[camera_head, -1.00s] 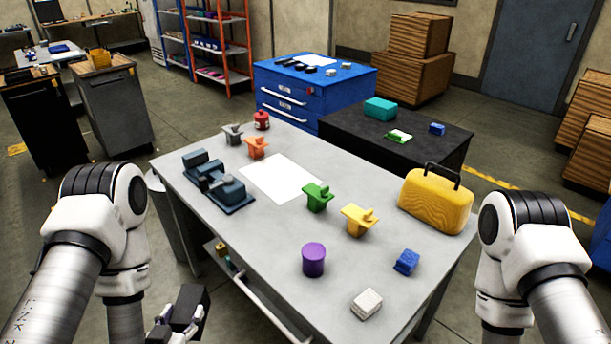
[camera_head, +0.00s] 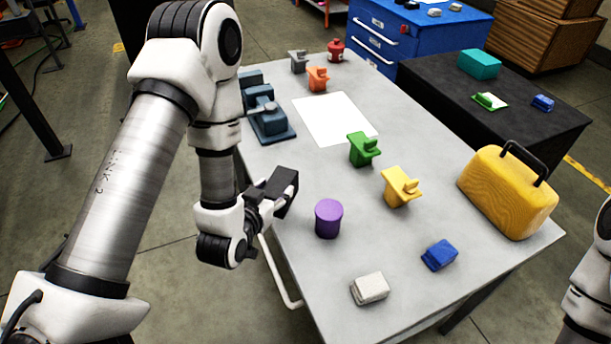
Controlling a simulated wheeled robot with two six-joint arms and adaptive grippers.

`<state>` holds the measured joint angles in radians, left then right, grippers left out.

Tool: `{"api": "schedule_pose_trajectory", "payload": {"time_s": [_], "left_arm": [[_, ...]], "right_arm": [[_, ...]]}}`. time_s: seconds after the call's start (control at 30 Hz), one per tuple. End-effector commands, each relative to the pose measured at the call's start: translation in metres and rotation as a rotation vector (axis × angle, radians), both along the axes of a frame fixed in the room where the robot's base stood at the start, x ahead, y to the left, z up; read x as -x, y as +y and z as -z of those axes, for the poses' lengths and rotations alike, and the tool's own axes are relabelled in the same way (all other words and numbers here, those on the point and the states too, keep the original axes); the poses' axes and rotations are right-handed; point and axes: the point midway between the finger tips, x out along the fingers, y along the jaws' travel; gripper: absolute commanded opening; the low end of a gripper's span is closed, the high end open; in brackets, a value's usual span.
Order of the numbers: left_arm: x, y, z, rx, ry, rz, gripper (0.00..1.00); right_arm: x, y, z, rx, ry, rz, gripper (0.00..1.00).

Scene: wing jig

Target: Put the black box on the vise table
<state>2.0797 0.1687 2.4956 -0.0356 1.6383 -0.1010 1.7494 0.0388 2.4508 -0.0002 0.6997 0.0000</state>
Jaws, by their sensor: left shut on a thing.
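The black box (camera_head: 281,184) is held in my left gripper (camera_head: 268,200), which is shut on it. The box is at the left edge of the grey vise table (camera_head: 310,270), left of the purple cylinder. I cannot tell whether it touches the tabletop. The blue-grey vise (camera_head: 268,122) stands at the table's far left, partly hidden behind my left arm. Part of my right arm shows at the right edge, but its gripper is out of view.
Near the box stands a purple cylinder (camera_head: 328,218). A white block (camera_head: 370,288), blue block (camera_head: 439,254), yellow part (camera_head: 400,187), green part (camera_head: 363,149) and yellow case (camera_head: 508,192) are also on the table. Bare tabletop lies between the white sheet (camera_head: 335,117) and the cylinder.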

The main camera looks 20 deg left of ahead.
Motion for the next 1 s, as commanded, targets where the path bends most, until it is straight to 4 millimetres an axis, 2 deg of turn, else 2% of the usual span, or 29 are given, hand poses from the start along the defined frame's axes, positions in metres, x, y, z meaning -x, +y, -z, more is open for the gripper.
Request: {"api": "schedule_pose_trajectory", "payload": {"time_s": [0.03, 0.23, 0.27, 0.3, 0.33, 0.5, 0.57, 0.67, 0.8, 1.0], "left_arm": [[-0.009, 0.000, 0.012, 0.000, -0.010, 0.001, 0.14], [-0.029, 0.001, 0.013, 0.000, -0.009, 0.000, 0.14], [-0.035, 0.001, 0.006, 0.000, -0.007, 0.001, 0.14], [-0.046, 0.001, 0.000, -0.001, -0.004, 0.001, 0.14], [-0.054, 0.002, 0.000, -0.001, -0.004, 0.001, 0.14], [-0.095, 0.003, 0.005, -0.001, -0.003, 0.001, 0.14], [-0.103, 0.003, 0.006, 0.000, -0.002, 0.001, 0.14], [-0.109, 0.003, 0.015, 0.000, 0.002, 0.001, 0.14], [-0.109, 0.003, 0.039, 0.000, 0.004, 0.001, 0.14], [-0.109, 0.003, 0.044, 0.000, -0.001, 0.001, 0.14]], "right_arm": [[-0.001, 0.000, 0.027, 0.000, -0.001, 0.001, 0.40], [-0.001, -0.001, 0.072, 0.000, -0.002, 0.002, 0.40], [-0.001, -0.001, 0.067, 0.000, -0.001, 0.002, 0.40], [0.000, -0.001, 0.054, 0.000, 0.000, 0.001, 0.40], [-0.001, 0.000, 0.050, 0.000, -0.001, 0.001, 0.40], [-0.001, 0.000, 0.043, 0.000, -0.003, 0.001, 0.40], [-0.001, 0.000, 0.042, 0.000, -0.002, 0.001, 0.40], [-0.001, 0.000, 0.041, 0.000, -0.002, 0.001, 0.40], [-0.001, 0.000, 0.038, 0.000, -0.002, 0.001, 0.40], [-0.001, 0.000, 0.038, 0.000, -0.002, 0.001, 0.40]]}}
